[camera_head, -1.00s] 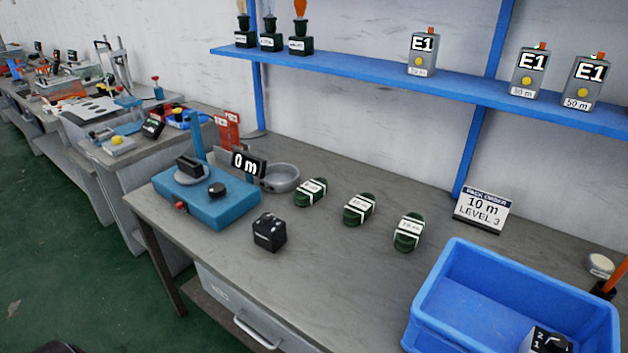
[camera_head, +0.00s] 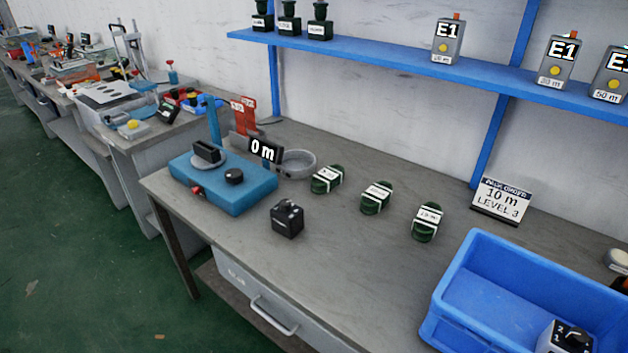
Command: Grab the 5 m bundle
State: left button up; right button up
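Three dark green bundles with white label bands lie in a slanting row on the grey workbench: a left bundle (camera_head: 327,179), a middle bundle (camera_head: 376,197) and a right bundle (camera_head: 426,222). Their label print is too small to read for sure, so I cannot tell which is the 5 m bundle. They lie apart from one another, with nothing touching them. Neither of my grippers shows in the head view.
A blue device (camera_head: 225,187) with a "0 m" display (camera_head: 265,150) stands left of the bundles, near a grey round dish (camera_head: 297,163). A black box (camera_head: 288,218) sits in front. A blue crate (camera_head: 455,330) stands right, a "10 m LEVEL 3" sign (camera_head: 501,202) behind. A blue shelf (camera_head: 400,66) runs above.

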aim_at(327, 179)
jog(key=i+j, duration=0.15)
jog(key=j, duration=0.25)
jog(key=i+j, duration=0.15)
jog(key=j, duration=0.2)
jog(key=i+j, duration=0.15)
jog(key=j, duration=0.25)
jog(key=i+j+z, duration=0.1)
jog(key=j, duration=0.25)
jog(key=i+j, duration=0.15)
jog(key=j, duration=0.25)
